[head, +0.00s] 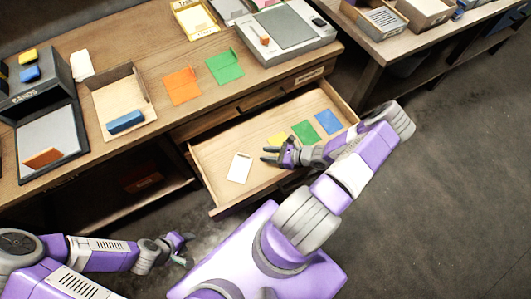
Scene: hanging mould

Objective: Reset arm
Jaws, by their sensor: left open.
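My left gripper (181,248) is low at the bottom left, open and empty, over the floor in front of the desk. My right gripper (268,154) is over the pulled-out drawer (215,160), its two fingers apart and pointing left with nothing seen between them. In the drawer lie a white card (239,168), a yellow card (277,139), a green card (305,132) and a blue card (328,122). The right gripper is between the white card and the yellow card, close to the yellow one. I cannot tell whether it touches the drawer.
On the desk are an orange card (182,86), a green folder (225,66), a shallow box (112,88) with a blue block (125,121), a black-framed stand (45,145) and a grey device (285,35). A second table (395,45) stands at the top right. Floor at right is clear.

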